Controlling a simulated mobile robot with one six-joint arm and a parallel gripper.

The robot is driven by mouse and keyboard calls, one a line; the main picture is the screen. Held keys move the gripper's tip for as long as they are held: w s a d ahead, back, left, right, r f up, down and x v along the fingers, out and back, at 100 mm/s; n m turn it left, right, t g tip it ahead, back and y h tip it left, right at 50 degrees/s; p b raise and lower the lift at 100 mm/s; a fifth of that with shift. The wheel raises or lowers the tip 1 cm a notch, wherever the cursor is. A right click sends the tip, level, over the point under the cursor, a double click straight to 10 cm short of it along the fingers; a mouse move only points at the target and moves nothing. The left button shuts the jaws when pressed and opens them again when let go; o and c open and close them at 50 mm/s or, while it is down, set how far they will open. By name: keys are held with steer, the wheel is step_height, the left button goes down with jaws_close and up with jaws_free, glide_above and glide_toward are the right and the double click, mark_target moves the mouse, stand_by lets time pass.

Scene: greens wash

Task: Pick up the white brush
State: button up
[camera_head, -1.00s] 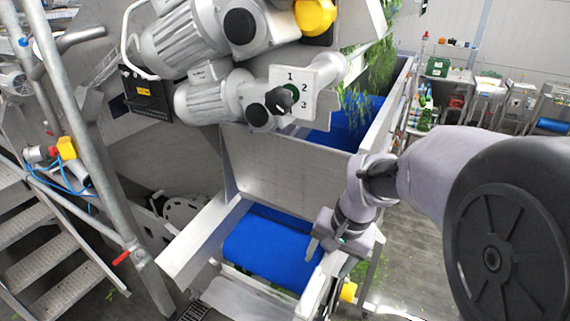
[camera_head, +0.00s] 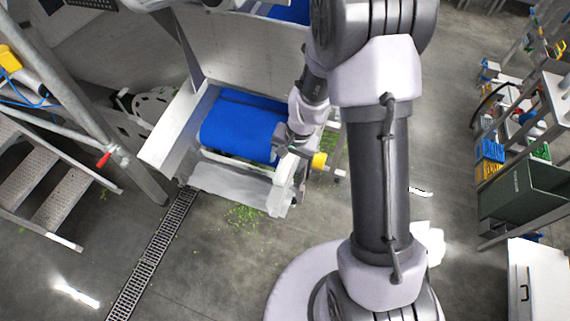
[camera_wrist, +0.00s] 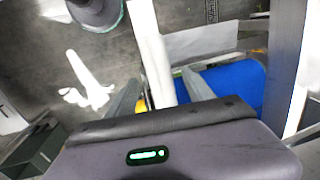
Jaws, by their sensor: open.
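I cannot make out a white brush with certainty in either view. My gripper (camera_head: 279,148) is open beside the right side of the blue conveyor belt (camera_head: 238,124) in the head view. In the wrist view, the two dark fingers of my gripper (camera_wrist: 160,93) stand apart. A long pale bar (camera_wrist: 151,45) shows between them; it looks like the side wall of the belt's chute, and I cannot tell whether it touches the fingers. The blue belt (camera_wrist: 232,84) lies to the right of the fingers there.
A yellow knob (camera_head: 319,161) sticks out at the chute's right side. A floor drain (camera_head: 152,253) runs in front, with green scraps (camera_head: 243,214) near it. Metal stairs (camera_head: 60,205) stand at left. A dark green bin (camera_head: 520,193) and a white cabinet (camera_head: 537,282) stand at right.

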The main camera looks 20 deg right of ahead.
steer(key=shift+w+f, duration=0.15)
steer(key=shift+f, duration=0.3)
steer(key=shift+r, duration=0.1)
steer(key=c, duration=0.3)
jaws_close()
stand_by(0.7)
